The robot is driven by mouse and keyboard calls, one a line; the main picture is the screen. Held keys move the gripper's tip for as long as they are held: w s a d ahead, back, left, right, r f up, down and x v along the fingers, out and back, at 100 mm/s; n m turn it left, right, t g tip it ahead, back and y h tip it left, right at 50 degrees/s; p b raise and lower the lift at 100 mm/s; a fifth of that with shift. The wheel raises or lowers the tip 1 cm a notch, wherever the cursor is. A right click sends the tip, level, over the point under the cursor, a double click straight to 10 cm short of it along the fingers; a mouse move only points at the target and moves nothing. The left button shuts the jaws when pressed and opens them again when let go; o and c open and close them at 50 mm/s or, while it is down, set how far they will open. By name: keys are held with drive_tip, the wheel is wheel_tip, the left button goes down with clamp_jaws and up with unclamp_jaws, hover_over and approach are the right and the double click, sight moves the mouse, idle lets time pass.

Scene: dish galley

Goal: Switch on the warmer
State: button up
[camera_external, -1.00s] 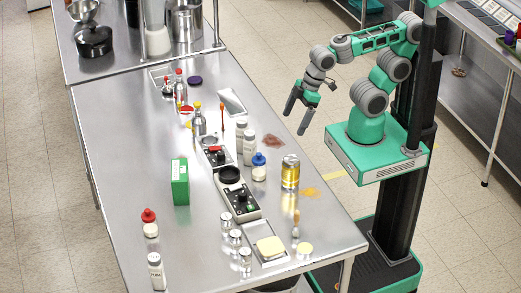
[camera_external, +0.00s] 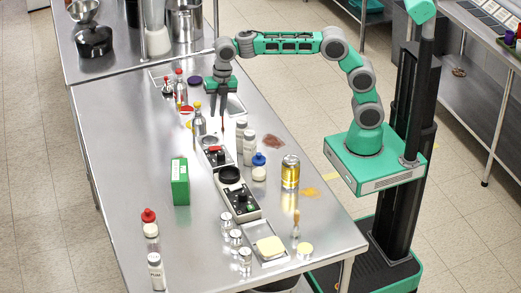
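A grey device with a round black plate (camera_external: 229,175) and a black control panel (camera_external: 241,203) stands on the steel table. The panel has a dark knob and a small green part. Behind it is a smaller unit with a red switch (camera_external: 215,149) on a dark face. I cannot tell for certain which one is the warmer, or either switch's setting. My gripper (camera_external: 218,112) points down over the table, beyond both units. Its two fingers look apart with nothing between them. It appears to touch neither unit.
A silver bottle (camera_external: 199,123), white shakers (camera_external: 248,149), a blue-capped jar (camera_external: 259,168), a gold can (camera_external: 290,172) and a green box (camera_external: 180,182) crowd around the units. Small jars (camera_external: 235,239) stand in front. The table's left side has bare room.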

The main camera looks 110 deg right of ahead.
sight(214, 148)
drive_tip(key=shift+w+d+f+n, duration=0.2)
drive_tip(key=shift+d+f+n, duration=0.1)
drive_tip(key=shift+d, duration=0.15)
drive_tip(key=shift+c, duration=0.7)
drive_tip(key=shift+r, duration=0.15)
clamp_jaws()
drive_tip(key=f+p, duration=0.1)
drive_tip(key=f, duration=0.3)
drive_tip(key=w+f+p, duration=0.1)
drive_tip(key=f, duration=0.4)
drive_tip(key=w+f+p, duration=0.1)
drive_tip(key=f, duration=0.3)
drive_tip(key=shift+f, duration=0.45)
drive_tip(key=shift+w+f+b, duration=0.1)
drive_tip(key=shift+f+b, duration=0.55)
drive_tip(key=shift+b, duration=0.15)
drive_tip(key=shift+a+r+p, duration=0.1)
drive_tip(key=shift+r+p, duration=0.25)
drive_tip(key=shift+s+f, duration=0.1)
drive_tip(key=shift+s, duration=0.15)
